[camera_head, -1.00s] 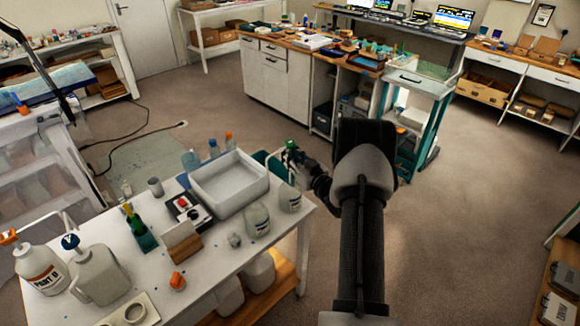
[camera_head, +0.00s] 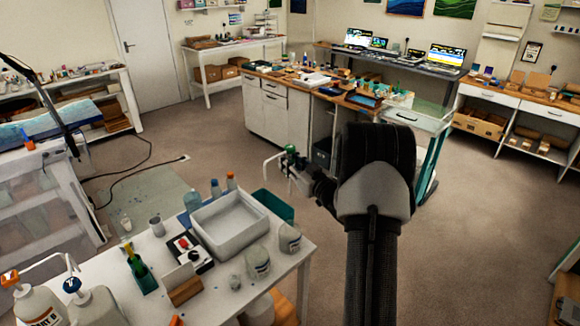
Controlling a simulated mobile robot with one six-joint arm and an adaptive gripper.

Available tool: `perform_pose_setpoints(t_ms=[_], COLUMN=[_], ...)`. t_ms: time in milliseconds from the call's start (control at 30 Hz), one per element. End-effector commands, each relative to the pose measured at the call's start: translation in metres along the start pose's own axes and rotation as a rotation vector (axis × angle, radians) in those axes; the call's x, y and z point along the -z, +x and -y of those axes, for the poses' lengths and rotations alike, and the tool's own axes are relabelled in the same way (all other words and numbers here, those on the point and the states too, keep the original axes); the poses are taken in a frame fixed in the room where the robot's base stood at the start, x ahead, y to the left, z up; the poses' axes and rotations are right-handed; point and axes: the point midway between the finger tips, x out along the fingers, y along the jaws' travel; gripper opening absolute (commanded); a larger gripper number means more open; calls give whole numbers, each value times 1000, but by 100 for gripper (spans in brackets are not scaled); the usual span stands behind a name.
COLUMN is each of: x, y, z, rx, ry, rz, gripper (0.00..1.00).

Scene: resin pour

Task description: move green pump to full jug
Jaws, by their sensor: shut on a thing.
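My gripper (camera_head: 305,172) is shut on the green pump and holds it in the air beyond the table's right end. The green pump (camera_head: 291,150) has a green head, and a pale spout curves out to its left. Its lower part is partly hidden by the gripper. Two pale jugs without pumps, one jug (camera_head: 259,262) and a second jug (camera_head: 290,238), stand at the table's right end, below and nearer than the gripper. I cannot tell which is full. An orange-topped jug (camera_head: 38,305) and a blue-topped jug (camera_head: 95,306) stand at the lower left.
A white tray (camera_head: 229,222) and a teal bin (camera_head: 272,206) sit beside the jugs. Open floor lies right of the table (camera_head: 303,262).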

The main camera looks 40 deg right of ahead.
Motion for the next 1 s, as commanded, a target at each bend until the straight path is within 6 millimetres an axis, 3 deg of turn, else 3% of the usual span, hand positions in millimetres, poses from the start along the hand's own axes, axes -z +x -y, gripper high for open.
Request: perform_pose_setpoints(t_ms=[1000], x=[81], y=[0], z=[0], rx=[0], ry=[-1], rz=[-2], gripper=[0])
